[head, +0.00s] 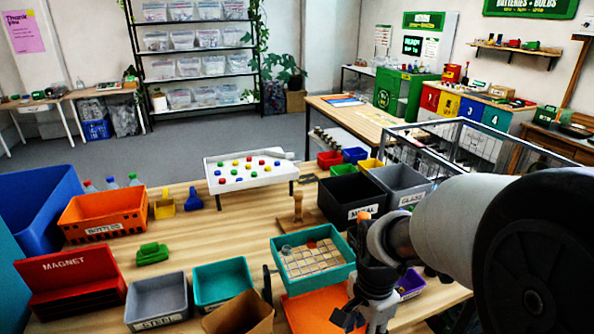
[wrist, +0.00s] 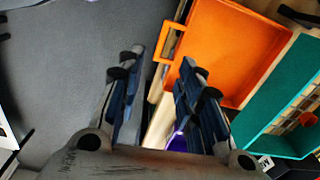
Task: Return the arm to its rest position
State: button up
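My arm reaches in from the right of the head view, and my gripper (head: 352,312) hangs low over the near edge of the wooden table (head: 405,315). In the wrist view my gripper (wrist: 160,68) has its two dark fingers well apart, with nothing between them. Grey floor (wrist: 60,80) shows on the left, past the table edge. My arm hides part of the table's right side.
The teal sieve tray (head: 345,271) stands behind my gripper, with the orange tray (head: 305,312) in front. Black METAL (head: 350,200) and grey GLASS (head: 400,185) bins stand behind my wrist. A purple bin (head: 410,285) is close by on the right. A wire cage (head: 470,150) stands behind my arm.

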jog(key=s+r+n+t, duration=0.4)
jog(key=s+r+n, duration=0.9)
jog(key=s, duration=0.2)
jog(key=shift+a+r, duration=0.15)
jog(key=shift+a, duration=0.15)
jog(key=shift+c, duration=0.3)
jog(key=c, duration=0.3)
jog(key=shift+c, duration=0.2)
